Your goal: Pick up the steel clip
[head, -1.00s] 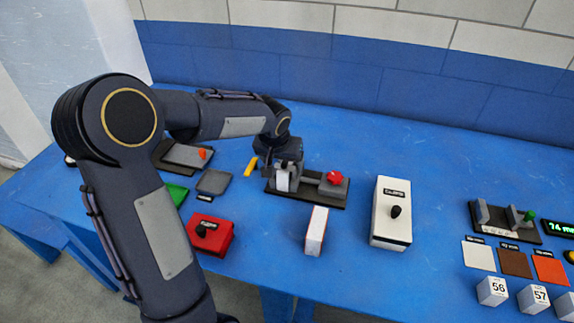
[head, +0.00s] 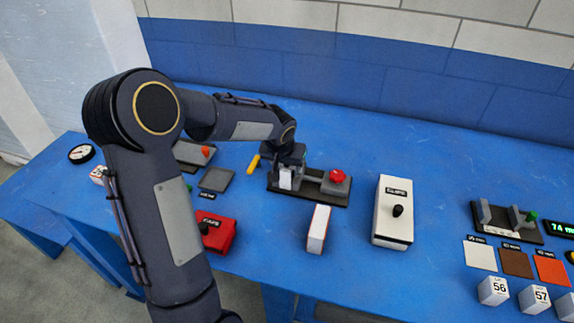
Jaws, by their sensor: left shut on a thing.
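My left gripper (head: 287,171) is at the left end of a dark clamp fixture (head: 310,188) with a red knob, past the middle of the blue table. It is shut on a small light-grey piece, which appears to be the steel clip (head: 286,180). The fingers and wrist hide part of it, and I cannot tell whether it touches the fixture. My left arm reaches over from the left. My right gripper is not in view.
A white-and-red block (head: 318,229), a white box (head: 393,211) with a black knob and a red box (head: 216,232) stand in front. A yellow piece (head: 253,164) lies left of the gripper. Colour samples and numbered blocks (head: 493,290) are at the right.

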